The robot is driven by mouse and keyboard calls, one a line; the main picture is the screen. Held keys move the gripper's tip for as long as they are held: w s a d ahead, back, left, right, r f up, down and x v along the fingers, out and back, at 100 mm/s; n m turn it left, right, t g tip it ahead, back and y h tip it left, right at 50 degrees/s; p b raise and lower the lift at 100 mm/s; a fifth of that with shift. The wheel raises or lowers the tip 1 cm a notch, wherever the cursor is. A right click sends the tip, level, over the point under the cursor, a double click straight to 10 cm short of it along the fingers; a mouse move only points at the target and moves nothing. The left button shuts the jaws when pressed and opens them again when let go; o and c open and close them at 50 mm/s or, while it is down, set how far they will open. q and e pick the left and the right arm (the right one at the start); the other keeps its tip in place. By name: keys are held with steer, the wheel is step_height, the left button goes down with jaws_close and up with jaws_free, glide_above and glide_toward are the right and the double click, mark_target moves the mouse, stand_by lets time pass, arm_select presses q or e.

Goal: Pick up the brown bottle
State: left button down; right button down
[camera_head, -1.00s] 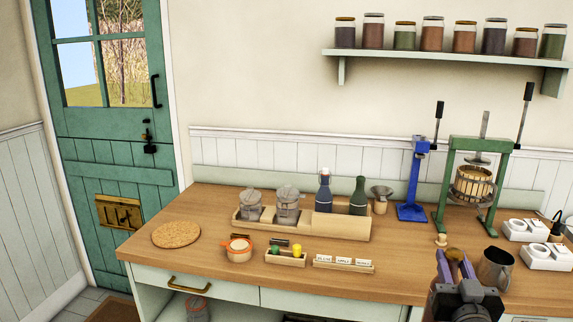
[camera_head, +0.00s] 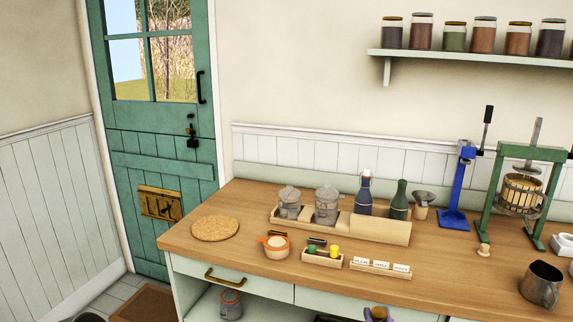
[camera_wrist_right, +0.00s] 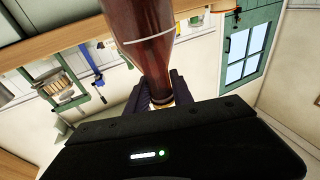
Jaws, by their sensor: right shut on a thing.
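The brown bottle (camera_wrist_right: 147,40) fills the top middle of the right wrist view, dark reddish-brown with a pale line around it. My right gripper (camera_wrist_right: 158,93) is shut on its narrow end, one finger on each side. The bottle's far end is cut off by the frame edge. In the head view only the tips of my right gripper (camera_head: 378,314) show, at the bottom edge in front of the counter. The bottle cannot be made out there. My left gripper is not in view.
The wooden counter (camera_head: 330,284) holds a rack (camera_head: 383,231) with tins and dark bottles, a cork mat (camera_head: 215,228), a small tray (camera_head: 322,258), a metal jug (camera_head: 541,284), a blue stand (camera_head: 455,218) and a green press (camera_head: 495,212). The counter's front edge is near my right gripper.

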steer(key=shift+a+f, duration=0.3)
steer(key=shift+f, duration=0.3)
steer(key=shift+s, duration=0.1)
steer(key=s+a+r, duration=0.1)
steer(key=a+r, duration=0.1)
steer(key=a, duration=0.8)
steer(key=s+a+r, duration=0.1)
steer(key=a+r, duration=0.2)
steer(key=a, duration=0.7)
steer(key=shift+s+r, duration=0.15)
steer(key=shift+s, duration=0.05)
steer(key=shift+d, duration=0.1)
